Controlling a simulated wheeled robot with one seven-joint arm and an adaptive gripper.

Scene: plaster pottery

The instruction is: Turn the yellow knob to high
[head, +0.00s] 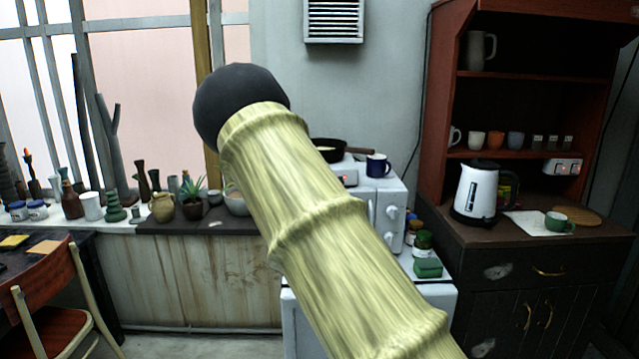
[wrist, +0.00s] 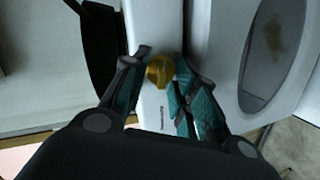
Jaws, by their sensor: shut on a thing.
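The yellow knob (wrist: 160,71) shows in the wrist view, on a narrow white panel (wrist: 158,22). My gripper (wrist: 160,76) has one finger on each side of it and is shut on it. The fingers have teal pads. I cannot read the knob's setting. In the head view my arm crosses the middle and hides the gripper and the knob. Part of a white hot plate (head: 345,172) shows behind the arm, on top of a white microwave-like appliance (head: 388,205).
A dark pan (head: 330,150) and a blue mug (head: 377,165) stand near the hot plate. A white kettle (head: 476,192) stands on the dark cabinet. Pots and plants line the left counter.

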